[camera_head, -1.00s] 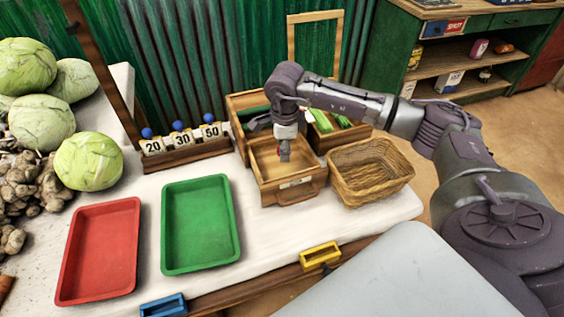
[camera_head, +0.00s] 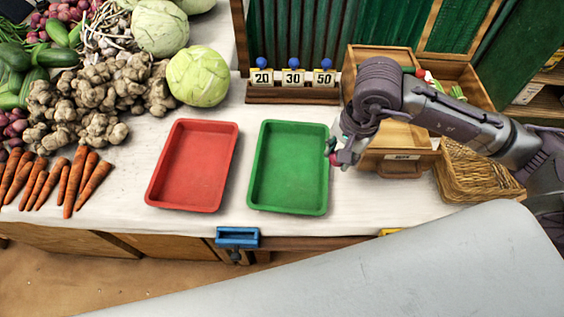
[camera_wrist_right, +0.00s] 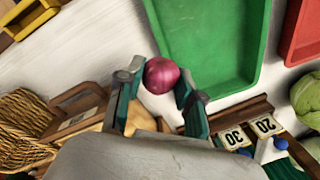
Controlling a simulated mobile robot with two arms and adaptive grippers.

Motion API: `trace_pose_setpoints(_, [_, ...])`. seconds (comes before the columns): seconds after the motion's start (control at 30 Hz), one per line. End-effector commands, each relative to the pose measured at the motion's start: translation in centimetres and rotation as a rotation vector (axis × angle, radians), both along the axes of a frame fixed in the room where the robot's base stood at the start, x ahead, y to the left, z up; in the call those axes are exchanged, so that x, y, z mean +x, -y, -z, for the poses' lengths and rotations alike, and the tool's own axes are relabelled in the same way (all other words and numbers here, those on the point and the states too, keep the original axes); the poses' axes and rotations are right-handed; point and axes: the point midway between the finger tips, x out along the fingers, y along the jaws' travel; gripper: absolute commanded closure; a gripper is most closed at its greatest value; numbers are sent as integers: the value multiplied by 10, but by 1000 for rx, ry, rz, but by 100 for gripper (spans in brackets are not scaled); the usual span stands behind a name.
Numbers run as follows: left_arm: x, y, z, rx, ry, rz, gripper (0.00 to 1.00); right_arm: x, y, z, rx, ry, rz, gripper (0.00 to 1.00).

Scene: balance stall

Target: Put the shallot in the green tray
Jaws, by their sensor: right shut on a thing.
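The shallot (camera_wrist_right: 161,75) is round and purple-red. In the right wrist view it sits between the two fingers of my right gripper (camera_wrist_right: 157,84), which is shut on it. In the head view my right gripper (camera_head: 338,155) is just beside the right edge of the green tray (camera_head: 289,201), and a bit of the shallot (camera_head: 333,159) shows at its tip. The green tray is empty and also fills the upper middle of the right wrist view (camera_wrist_right: 222,45). My left gripper is not in view.
An empty red tray (camera_head: 190,198) lies left of the green one. A wooden drawer box (camera_head: 400,162) and a wicker basket (camera_head: 470,185) stand to the right. Number cards (camera_head: 293,78) stand behind. A cabbage (camera_head: 198,77), ginger and carrots (camera_head: 95,186) lie at the left.

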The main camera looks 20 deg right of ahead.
Motion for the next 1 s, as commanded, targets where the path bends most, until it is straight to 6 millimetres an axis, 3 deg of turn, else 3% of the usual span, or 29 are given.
trace_pose_setpoints(0.43, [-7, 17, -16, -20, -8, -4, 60, 59, -73, 55, 2, -2, -1, 83])
trace_pose_setpoints(0.67, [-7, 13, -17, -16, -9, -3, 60, 69, -83, 68, -1, -3, 0, 83])
trace_pose_setpoints(1.0, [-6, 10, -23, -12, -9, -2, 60, 69, -82, 105, -1, -1, 0, 83])
